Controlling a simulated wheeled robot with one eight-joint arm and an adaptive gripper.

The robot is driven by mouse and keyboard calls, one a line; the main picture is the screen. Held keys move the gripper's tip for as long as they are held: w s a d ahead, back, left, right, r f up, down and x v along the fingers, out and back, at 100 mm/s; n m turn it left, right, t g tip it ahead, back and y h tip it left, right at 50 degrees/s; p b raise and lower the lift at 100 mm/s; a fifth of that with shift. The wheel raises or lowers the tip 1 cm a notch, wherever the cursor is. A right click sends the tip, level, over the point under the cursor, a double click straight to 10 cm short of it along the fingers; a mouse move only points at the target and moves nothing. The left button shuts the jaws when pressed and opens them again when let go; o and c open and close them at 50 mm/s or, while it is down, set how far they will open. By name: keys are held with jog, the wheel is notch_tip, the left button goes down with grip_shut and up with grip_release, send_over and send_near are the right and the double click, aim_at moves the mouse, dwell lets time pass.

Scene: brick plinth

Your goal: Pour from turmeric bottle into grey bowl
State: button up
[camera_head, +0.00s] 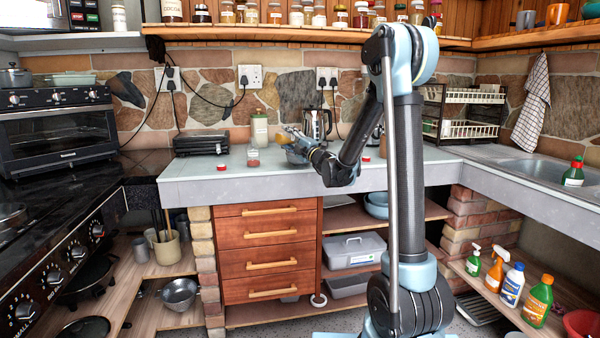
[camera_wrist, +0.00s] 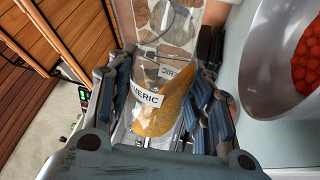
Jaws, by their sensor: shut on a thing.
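My gripper (camera_wrist: 165,72) is shut on the turmeric bottle (camera_wrist: 150,110), a clear container with yellow powder and a white label reading "MERIC". The powder lies slanted inside, so the bottle appears tilted. In the head view my gripper (camera_head: 304,141) is above the counter, with the yellowish bottle (camera_head: 288,131) at its end. The grey bowl (camera_wrist: 258,75) is at the right of the wrist view, apart from the bottle, with red round things inside. In the head view the bowl is mostly hidden by my gripper. I see no powder falling.
On the counter (camera_head: 200,190) stand a small red-brown jar (camera_head: 253,160), a green canister (camera_head: 259,130), a black grill (camera_head: 202,143) and a coffee press (camera_head: 317,123). Red lids (camera_head: 222,168) lie nearby. A dish rack (camera_head: 465,115) is at the right. The counter's front left is clear.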

jog(key=shift+w+d+f+m+h, duration=0.1)
jog(key=shift+f+m+h, duration=0.05)
jog(key=shift+m, duration=0.5)
jog(key=shift+w+d+f+m+h, duration=0.1)
jog(key=shift+f+m+h, duration=0.05)
jog(key=shift+m, duration=0.5)
dwell(1.6)
jog(key=shift+r+m, duration=0.2)
jog(key=shift+m, duration=0.3)
dwell(0.8)
